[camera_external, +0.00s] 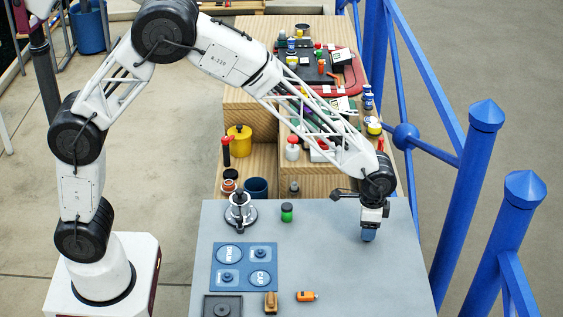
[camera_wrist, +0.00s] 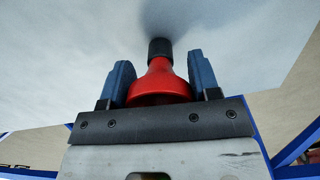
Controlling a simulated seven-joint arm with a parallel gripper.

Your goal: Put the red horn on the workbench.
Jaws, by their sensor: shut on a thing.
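The red horn (camera_wrist: 160,84) sits between the two blue fingers of my gripper (camera_wrist: 159,64) in the wrist view. Its wide red end is toward the palm and its black end (camera_wrist: 160,47) points away, toward the grey surface. My gripper is shut on it. In the external view my gripper (camera_external: 369,236) points down, low over the right part of the grey workbench (camera_external: 335,262). The fingers hide the horn there. A dark shadow lies by the black end in the wrist view; I cannot tell whether the horn touches the workbench.
A blue mat (camera_external: 243,266), a white-and-dark stand (camera_external: 240,211), a green-lidded jar (camera_external: 287,212), an orange item (camera_external: 307,296) and a brown item (camera_external: 271,302) are on the workbench. Cluttered wooden shelves (camera_external: 252,105) stand behind. Blue railing (camera_external: 470,190) runs at right. The bench around my gripper is clear.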

